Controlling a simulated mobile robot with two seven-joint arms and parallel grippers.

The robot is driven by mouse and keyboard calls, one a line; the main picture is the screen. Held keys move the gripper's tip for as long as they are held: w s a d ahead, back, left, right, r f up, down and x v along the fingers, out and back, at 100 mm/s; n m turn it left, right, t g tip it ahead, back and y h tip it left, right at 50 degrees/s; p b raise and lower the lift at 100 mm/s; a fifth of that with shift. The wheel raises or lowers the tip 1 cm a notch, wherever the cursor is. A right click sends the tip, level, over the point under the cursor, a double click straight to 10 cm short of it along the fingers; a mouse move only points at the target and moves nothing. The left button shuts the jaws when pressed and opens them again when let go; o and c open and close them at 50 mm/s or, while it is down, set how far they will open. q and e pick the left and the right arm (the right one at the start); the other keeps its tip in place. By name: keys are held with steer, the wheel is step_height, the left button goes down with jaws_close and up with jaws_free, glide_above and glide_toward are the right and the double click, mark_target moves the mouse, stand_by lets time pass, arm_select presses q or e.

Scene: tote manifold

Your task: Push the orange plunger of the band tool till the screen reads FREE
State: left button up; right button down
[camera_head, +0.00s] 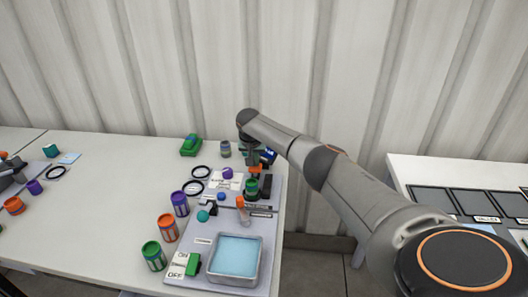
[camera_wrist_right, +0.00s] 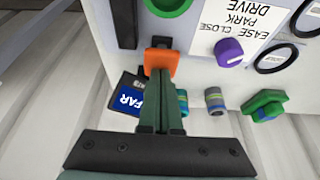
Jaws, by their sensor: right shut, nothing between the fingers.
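The orange plunger (camera_wrist_right: 160,62) of the band tool shows in the right wrist view, just beyond my right fingertips. It also shows in the head view (camera_head: 255,169), at the back of the grey panel. The tool's small blue screen (camera_wrist_right: 129,98) reads FAR and is partly covered by my gripper. My right gripper (camera_wrist_right: 161,78) is shut and empty, its fingertips in front of the plunger. I cannot tell whether they touch it. In the head view the right gripper (camera_head: 254,157) is small and partly hidden. My left gripper does not show.
A purple knob (camera_wrist_right: 229,52) and a card reading EASE CLOSE, PARK, DRIVE sit beside the tool. A green part (camera_head: 191,145) and a grey banded cylinder (camera_head: 225,149) stand nearby. A tray of blue liquid (camera_head: 210,265) is at the panel's front. The table's left middle is clear.

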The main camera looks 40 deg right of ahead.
steer(key=shift+f+b, duration=0.7)
steer(key=shift+f, duration=0.5)
steer(key=shift+r, duration=0.15)
step_height(320, 180, up, 4)
steer(key=p, duration=0.4)
steer(key=shift+f, duration=0.2)
steer(key=shift+f, duration=0.1)
